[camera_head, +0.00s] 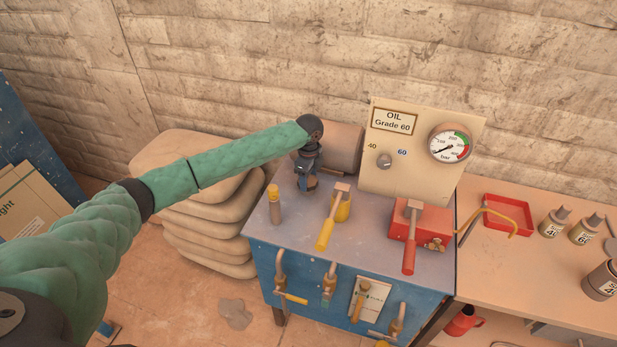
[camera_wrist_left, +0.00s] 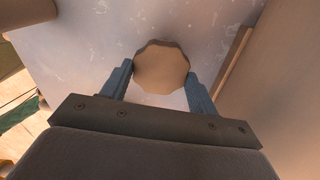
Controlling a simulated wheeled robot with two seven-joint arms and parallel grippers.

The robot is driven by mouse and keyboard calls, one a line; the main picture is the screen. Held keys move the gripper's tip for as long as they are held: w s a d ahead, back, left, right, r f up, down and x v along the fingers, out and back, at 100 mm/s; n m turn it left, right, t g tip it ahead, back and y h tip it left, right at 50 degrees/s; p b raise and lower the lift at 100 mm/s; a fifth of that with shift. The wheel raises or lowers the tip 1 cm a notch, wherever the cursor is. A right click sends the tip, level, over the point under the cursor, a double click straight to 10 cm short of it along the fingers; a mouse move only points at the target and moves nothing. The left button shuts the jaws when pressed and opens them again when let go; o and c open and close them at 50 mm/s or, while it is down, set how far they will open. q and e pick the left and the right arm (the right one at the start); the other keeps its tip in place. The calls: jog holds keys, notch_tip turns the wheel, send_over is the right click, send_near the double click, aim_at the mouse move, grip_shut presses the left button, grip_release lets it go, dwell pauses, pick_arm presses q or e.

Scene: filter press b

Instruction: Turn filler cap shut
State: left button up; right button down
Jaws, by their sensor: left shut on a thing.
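The filler cap (camera_wrist_left: 162,67) is a round, tan, many-sided cap in the left wrist view, above the press's blue-grey top. My left gripper (camera_wrist_left: 160,80) has one blue finger on each side of it and is shut on it. In the head view my left gripper (camera_head: 308,180) points down at the back left of the press top, and the cap is mostly hidden beneath it. How far the cap is turned cannot be told. My right gripper is not in view.
The blue press (camera_head: 262,262) carries a yellow-handled lever (camera_head: 325,233), a red block (camera_head: 405,232) with a red lever, and a gauge panel (camera_head: 385,175). A tan cylinder (camera_head: 343,145) lies behind the gripper. Stacked sacks (camera_head: 185,220) stand left. A bench with a red tray (camera_head: 508,198) and bottles is right.

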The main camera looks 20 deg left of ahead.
pick_arm(q)
jog(key=shift+m, duration=0.3)
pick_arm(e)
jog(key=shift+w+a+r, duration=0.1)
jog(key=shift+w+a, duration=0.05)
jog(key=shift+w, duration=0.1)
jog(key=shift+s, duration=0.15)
pick_arm(q)
jog(key=o, duration=1)
jog(key=shift+c, duration=0.2)
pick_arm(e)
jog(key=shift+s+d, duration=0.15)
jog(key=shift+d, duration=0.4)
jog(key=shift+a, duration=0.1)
